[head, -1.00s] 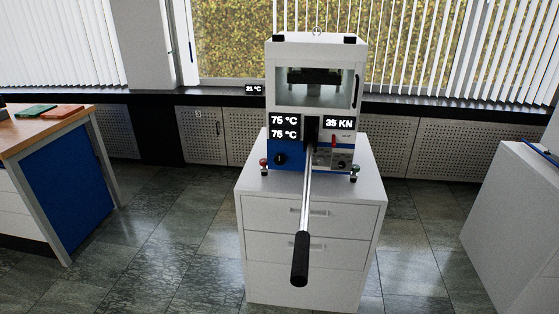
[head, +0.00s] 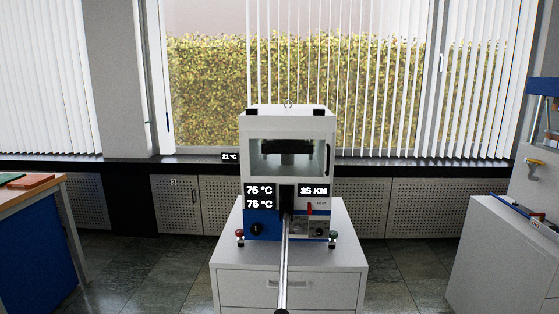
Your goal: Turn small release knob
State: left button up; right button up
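The lab press (head: 289,122) stands on a white drawer cabinet (head: 235,283). It has a white housing with a window. On its lower right front panel are small dark knobs (head: 319,230) and a red part (head: 309,209) above them. I cannot tell for sure which knob is the release knob. A larger black knob (head: 256,229) sits on the blue left panel. A long metal lever (head: 284,268) sticks out from the front centre toward me. Its black grip is mostly cut off at the bottom edge. Neither of my grippers is in view.
The displays read 75 °C and 76 °C (head: 261,196) on the left and 35 KN (head: 313,191) on the right. A wooden-topped bench (head: 28,190) is at left, a white cabinet (head: 500,262) with blue equipment at right.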

aim_at(256, 229)
jog(key=i+l+z, duration=0.1)
jog(key=l, duration=0.25)
jog(key=i+l+z, duration=0.1)
jog(key=l, duration=0.25)
jog(key=i+j+z, duration=0.15)
jog(key=i, duration=0.3)
jog(key=i+j+z, duration=0.15)
jog(key=i, duration=0.35)
